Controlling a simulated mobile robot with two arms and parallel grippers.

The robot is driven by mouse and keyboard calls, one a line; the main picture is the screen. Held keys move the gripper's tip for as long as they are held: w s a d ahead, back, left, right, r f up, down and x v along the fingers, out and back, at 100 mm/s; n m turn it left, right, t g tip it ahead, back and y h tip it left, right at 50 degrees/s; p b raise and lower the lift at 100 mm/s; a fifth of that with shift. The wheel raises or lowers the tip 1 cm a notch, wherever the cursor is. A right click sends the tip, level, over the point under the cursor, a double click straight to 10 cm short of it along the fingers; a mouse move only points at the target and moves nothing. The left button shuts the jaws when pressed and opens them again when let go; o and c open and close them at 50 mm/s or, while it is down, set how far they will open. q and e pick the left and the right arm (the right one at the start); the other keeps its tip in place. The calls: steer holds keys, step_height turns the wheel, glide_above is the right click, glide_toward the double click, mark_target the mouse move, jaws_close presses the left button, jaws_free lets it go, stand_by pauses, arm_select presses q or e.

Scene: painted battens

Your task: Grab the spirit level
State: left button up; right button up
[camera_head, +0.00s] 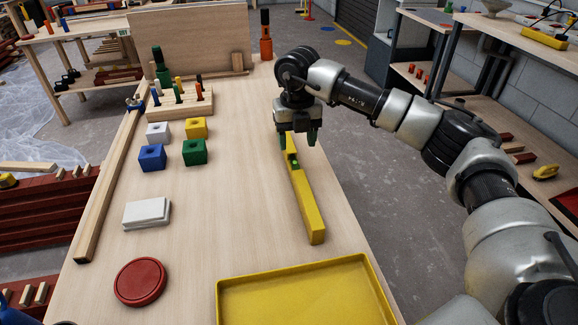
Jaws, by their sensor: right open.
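The yellow spirit level (308,207) lies lengthwise on the wooden workbench (225,215), its near end towards the yellow tray. A small green vial shows on its upper part. My right gripper (298,141) is open at the far end of the level, with one green-tipped finger to each side of it. I cannot tell whether the fingers touch it or how far above the bench they are. The far tip of the level is partly hidden by the gripper. My left gripper does not show.
A yellow tray (300,270) sits at the near edge. A red disc (140,281), white block (147,213), coloured cubes (152,157) and a peg rack (182,105) stand on the left. A long batten (108,190) lies along the left edge. The bench between is clear.

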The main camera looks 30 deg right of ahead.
mark_target(295, 161)
steer(key=f, duration=0.7)
steer(key=shift+s+a+f, duration=0.1)
steer(key=shift+a+f, duration=0.15)
steer(key=shift+f, duration=0.05)
steer(key=shift+c, duration=0.4)
steer(key=shift+r, duration=0.1)
jaws_close()
